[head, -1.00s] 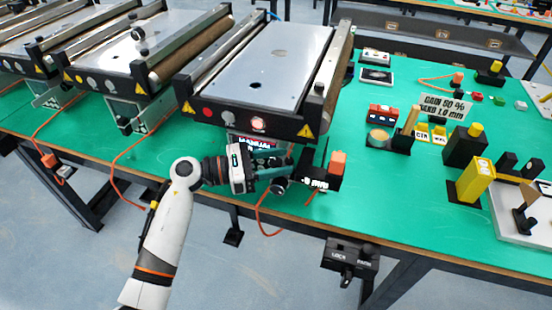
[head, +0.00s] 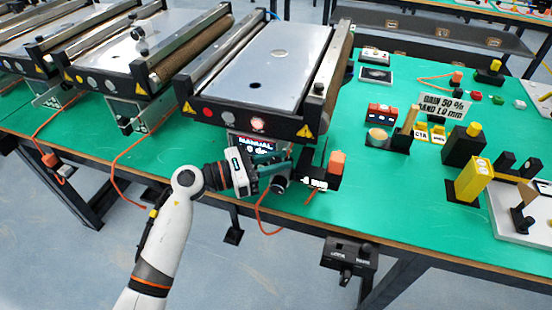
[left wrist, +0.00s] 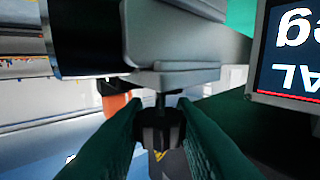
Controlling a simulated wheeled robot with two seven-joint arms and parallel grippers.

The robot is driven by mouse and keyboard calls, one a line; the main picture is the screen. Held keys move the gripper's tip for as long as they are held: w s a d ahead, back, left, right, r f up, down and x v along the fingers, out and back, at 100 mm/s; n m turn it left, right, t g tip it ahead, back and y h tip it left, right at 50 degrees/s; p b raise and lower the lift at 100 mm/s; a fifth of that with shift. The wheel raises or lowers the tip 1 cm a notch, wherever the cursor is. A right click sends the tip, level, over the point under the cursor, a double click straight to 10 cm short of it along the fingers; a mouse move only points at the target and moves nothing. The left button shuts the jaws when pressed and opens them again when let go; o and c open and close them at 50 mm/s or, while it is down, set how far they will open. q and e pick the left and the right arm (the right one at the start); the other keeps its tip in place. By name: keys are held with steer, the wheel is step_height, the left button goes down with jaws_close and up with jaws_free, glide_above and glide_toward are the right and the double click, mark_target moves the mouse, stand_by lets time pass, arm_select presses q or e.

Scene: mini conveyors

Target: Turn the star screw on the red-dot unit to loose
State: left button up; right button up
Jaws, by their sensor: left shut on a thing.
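The red-dot unit is the nearest mini conveyor (head: 270,67), with a red dot (head: 207,112) on its dark front rail. My left gripper (head: 283,170) is below the front right of this unit, at the bench edge. In the left wrist view its two dark green fingers (left wrist: 161,130) are shut on the dark star screw (left wrist: 161,122). A thin stem runs up from the screw to a grey block (left wrist: 172,45). In the head view the gripper mostly hides the screw. My right gripper is not in view.
A lit screen (head: 256,144) reading MANUAL sits under the unit, close to the gripper. An orange-topped black block (head: 336,165) stands just to the right. An orange cable (head: 262,222) hangs below. Other conveyors stand to the left.

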arm_select(q)
steer(key=n+t+y+p, duration=0.2)
steer(key=t+p, duration=0.1)
steer(key=n+t+y+p, duration=0.2)
steer(key=n+t+p, duration=0.1)
steer(key=n+t+y+p, duration=0.2)
steer(key=t+y+p, duration=0.1)
steer(key=shift+r+p, duration=0.25)
steer(key=shift+p, duration=0.15)
steer(key=shift+f+n+t+y+p, duration=0.25)
steer(key=shift+n+t+y+p, duration=0.45)
steer(key=shift+n+y+p, duration=0.3)
steer(key=o, duration=1)
steer(key=shift+s, duration=0.15)
steer(key=b+v, duration=0.1)
steer(key=v, duration=1)
steer(key=shift+s+a, duration=0.15)
steer(key=shift+s, duration=0.2)
